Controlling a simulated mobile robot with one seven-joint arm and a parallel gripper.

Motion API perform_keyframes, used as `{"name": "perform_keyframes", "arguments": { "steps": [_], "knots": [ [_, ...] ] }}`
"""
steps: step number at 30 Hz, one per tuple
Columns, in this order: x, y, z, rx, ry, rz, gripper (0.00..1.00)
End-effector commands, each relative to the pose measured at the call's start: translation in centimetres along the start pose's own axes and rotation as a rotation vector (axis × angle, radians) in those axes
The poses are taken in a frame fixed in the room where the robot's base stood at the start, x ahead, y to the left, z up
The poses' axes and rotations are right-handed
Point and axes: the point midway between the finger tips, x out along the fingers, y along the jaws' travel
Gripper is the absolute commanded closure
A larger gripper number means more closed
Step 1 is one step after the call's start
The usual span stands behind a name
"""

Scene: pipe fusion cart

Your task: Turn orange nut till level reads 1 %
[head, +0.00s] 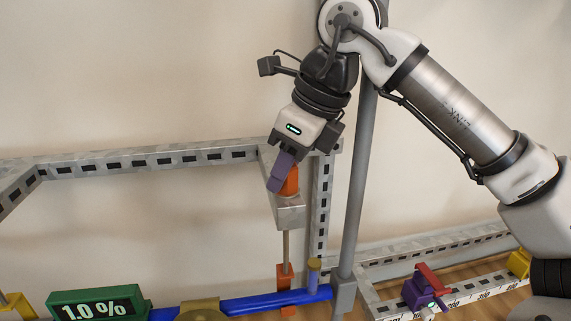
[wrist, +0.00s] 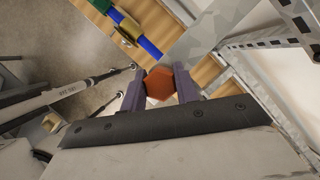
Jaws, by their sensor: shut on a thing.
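The orange nut (head: 291,181) sits on top of a metal block (head: 290,212) at the upper end of a thin vertical rod. In the wrist view the nut (wrist: 160,83) is hexagonal and lies between my two purple fingers. My gripper (head: 283,176) points down and is shut on the nut; in the wrist view my gripper (wrist: 160,86) has a finger on each side of it. The green level display (head: 97,306) at the lower left of the head view reads 1.0 %.
A blue pipe (head: 262,302) runs below, with an orange block (head: 285,276) at the rod's lower end. A slotted metal frame (head: 150,162) and a grey upright post (head: 357,180) stand close to my gripper. A purple and red clamp (head: 420,290) sits at the lower right.

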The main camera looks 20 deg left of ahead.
Motion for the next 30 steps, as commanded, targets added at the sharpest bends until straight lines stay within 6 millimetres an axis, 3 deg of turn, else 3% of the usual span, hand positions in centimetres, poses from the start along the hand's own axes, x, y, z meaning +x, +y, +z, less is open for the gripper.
{"name": "perform_keyframes", "arguments": {
  "steps": [15,16,21,30],
  "knots": [
    [-0.08,-0.05,0.02,-0.019,-0.001,0.007,0.93],
    [-0.08,-0.05,0.02,-0.018,-0.001,0.007,0.69],
    [-0.06,-0.04,0.01,-0.018,-0.001,0.007,0.48],
    [-0.02,-0.02,0.00,-0.019,0.000,0.007,0.48]
  ]
}}
